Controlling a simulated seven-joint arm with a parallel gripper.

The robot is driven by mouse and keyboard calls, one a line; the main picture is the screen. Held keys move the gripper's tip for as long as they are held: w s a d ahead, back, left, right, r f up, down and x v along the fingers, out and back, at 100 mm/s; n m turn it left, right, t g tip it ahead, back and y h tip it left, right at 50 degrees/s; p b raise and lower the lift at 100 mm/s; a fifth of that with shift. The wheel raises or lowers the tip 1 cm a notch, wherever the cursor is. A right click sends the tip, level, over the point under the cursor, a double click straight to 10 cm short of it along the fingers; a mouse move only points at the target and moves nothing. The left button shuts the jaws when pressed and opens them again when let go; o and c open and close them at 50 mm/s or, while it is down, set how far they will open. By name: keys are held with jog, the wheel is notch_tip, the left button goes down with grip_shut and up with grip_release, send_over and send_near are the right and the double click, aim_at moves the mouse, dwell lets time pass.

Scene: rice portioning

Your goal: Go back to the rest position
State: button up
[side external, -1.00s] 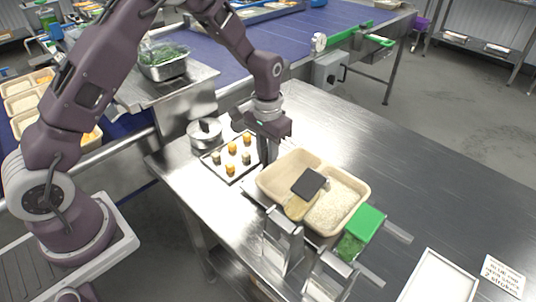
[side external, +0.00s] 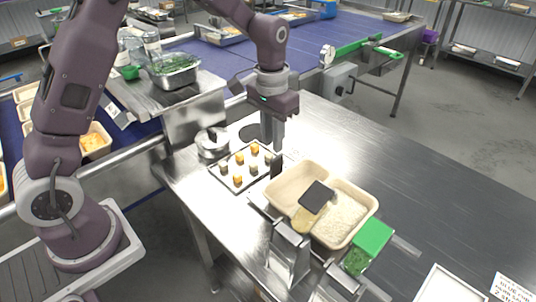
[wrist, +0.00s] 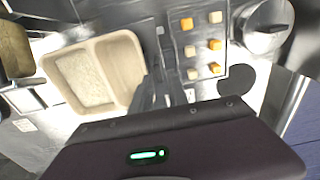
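My gripper (side external: 272,148) points down above the steel table, between the baking tray and the beige two-compartment container. Its fingers look close together, with no held object visible. Whether a gap remains between them is unclear. In the wrist view the fingers (wrist: 165,92) hang between the beige container (wrist: 122,47) and the tray of cubes. In the side view, the container (side external: 287,184) has pale rice in its right compartment. A dark square panel (side external: 316,197) overlaps the container's near side there.
A baking tray (side external: 227,184) holds several orange and pale cubes beside a lidded pot (side external: 212,143). Metal stands (side external: 289,252) and a green-topped box (side external: 371,237) are at the table's near side. The steel table's right part (side external: 435,195) is largely clear.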

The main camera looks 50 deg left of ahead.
jog(key=s+r+t, duration=0.2)
jog(key=s+r, duration=0.5)
jog(key=r, duration=0.3)
jog(key=s+r+t, duration=0.1)
jog(key=s+r, duration=0.1)
jog(key=s, duration=0.8)
jog(key=s+r+t, duration=0.2)
jog(key=s, duration=0.8)
jog(key=shift+r, duration=0.15)
